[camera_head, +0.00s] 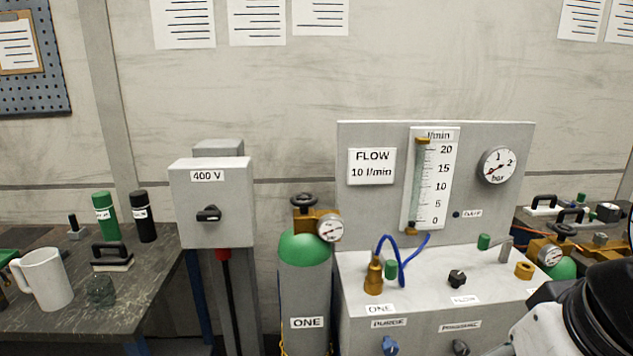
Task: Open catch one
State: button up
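Nothing in view is clearly marked as a catch. A green-topped grey gas cylinder (304,275) bears the label ONE and stands upright left of the flow panel. A dark handwheel (304,199) and a brass valve with a round gauge (330,228) sit on its top. A yellow band shows around the cylinder low down at the picture's bottom edge, mostly cut off. A second ONE label (381,309) is on the grey console, by a brass fitting (374,277) with a blue hose. My gripper is not in view; part of my arm shows at bottom right.
The flow panel (390,210) rises behind the console (430,282). A 400 V switch box (210,190) stands left of the cylinder. A table (150,285) at left holds a white mug (44,279) and bottles. A second green cylinder (563,268) stands at right, partly behind my arm.

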aim_at(390, 267)
jog(key=i+z, duration=0.4)
jog(key=i, duration=0.55)
